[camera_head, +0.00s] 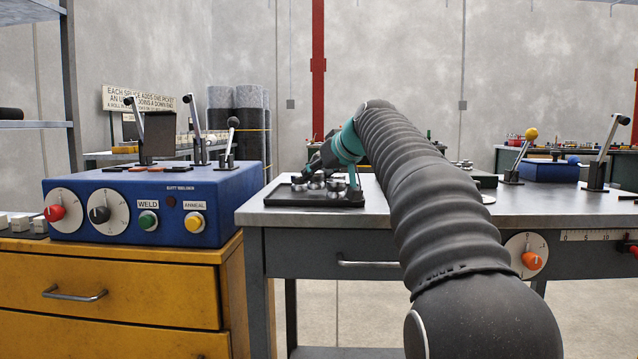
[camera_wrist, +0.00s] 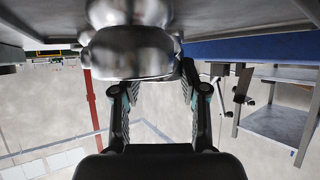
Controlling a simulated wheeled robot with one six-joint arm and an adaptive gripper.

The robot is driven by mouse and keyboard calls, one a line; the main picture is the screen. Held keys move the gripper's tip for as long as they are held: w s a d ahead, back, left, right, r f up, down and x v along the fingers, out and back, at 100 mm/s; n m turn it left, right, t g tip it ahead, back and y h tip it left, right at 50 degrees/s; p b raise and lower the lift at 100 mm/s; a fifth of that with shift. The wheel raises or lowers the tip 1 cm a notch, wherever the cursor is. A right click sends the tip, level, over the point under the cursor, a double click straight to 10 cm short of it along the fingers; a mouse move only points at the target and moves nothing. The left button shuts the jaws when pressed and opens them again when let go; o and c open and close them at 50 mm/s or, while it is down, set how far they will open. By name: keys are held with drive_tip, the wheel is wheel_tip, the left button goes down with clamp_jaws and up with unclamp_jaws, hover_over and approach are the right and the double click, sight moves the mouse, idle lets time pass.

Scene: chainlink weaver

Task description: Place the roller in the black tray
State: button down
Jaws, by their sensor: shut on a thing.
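The black tray (camera_head: 285,198) lies on the left end of the grey metal table. Several shiny metal rollers show in or just above it, one of them at its left (camera_head: 299,184). My gripper (camera_head: 316,168) reaches down over the tray, partly hidden by my own arm. In the wrist view my gripper (camera_wrist: 153,88) is shut on a shiny metal roller (camera_wrist: 128,53) at its fingertips. Another shiny metal piece (camera_wrist: 115,12) shows close beyond it. Whether the held roller touches the tray is not clear.
A blue control box (camera_head: 150,205) with knobs and levers stands left on a yellow drawer cabinet (camera_head: 120,305). The grey table (camera_head: 560,205) has free room right of my arm. Levers (camera_head: 600,155) and a blue block (camera_head: 550,170) stand at its back right.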

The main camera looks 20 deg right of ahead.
drive_tip(key=shift+f, duration=0.5)
drive_tip(key=shift+f, duration=0.2)
drive_tip(key=c, duration=0.9)
unclamp_jaws()
drive_tip(key=shift+r, duration=0.1)
drive_tip(key=shift+s+d+r, duration=0.1)
drive_tip(key=shift+s+r, duration=0.1)
drive_tip(key=v, duration=1.1)
drive_tip(key=shift+s, duration=0.25)
